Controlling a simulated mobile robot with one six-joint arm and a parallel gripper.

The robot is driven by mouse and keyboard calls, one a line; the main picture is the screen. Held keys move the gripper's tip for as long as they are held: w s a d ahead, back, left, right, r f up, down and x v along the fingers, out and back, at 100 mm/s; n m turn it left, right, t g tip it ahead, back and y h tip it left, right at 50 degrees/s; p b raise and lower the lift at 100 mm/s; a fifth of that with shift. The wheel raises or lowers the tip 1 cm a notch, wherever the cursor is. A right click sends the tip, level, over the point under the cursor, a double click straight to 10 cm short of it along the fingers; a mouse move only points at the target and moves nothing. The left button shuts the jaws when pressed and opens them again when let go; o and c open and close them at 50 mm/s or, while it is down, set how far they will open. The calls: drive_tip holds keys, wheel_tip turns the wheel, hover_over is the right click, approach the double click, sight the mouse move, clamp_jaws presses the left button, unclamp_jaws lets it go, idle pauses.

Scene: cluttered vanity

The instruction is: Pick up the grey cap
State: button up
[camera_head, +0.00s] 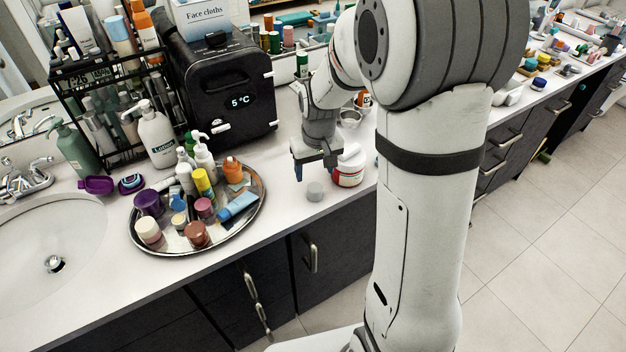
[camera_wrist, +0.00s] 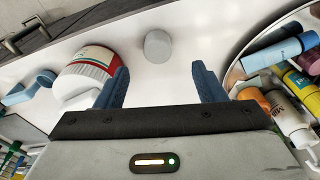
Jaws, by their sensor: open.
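The grey cap (camera_head: 314,191) is a small round piece standing on the white counter near its front edge. In the wrist view the grey cap (camera_wrist: 157,46) lies ahead of my gripper, roughly between the lines of the two fingers and apart from both. My gripper (camera_head: 313,168) is just above and behind the cap in the head view. Its two blue fingers in the wrist view (camera_wrist: 163,88) are wide apart with nothing between them.
A white tub with a red label (camera_head: 348,167) stands close to the right of my gripper, beside one finger in the wrist view (camera_wrist: 88,72). A crowded metal tray (camera_head: 262,207) is to the left. Bare counter surrounds the cap.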

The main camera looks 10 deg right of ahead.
sight(315, 187)
drive_tip(key=f, duration=0.5)
drive_tip(key=w+f+p, duration=0.1)
drive_tip(key=f, duration=0.1)
drive_tip(key=shift+w+d+f, duration=0.1)
drive_tip(key=shift+f, duration=0.3)
drive_tip(key=c, duration=1)
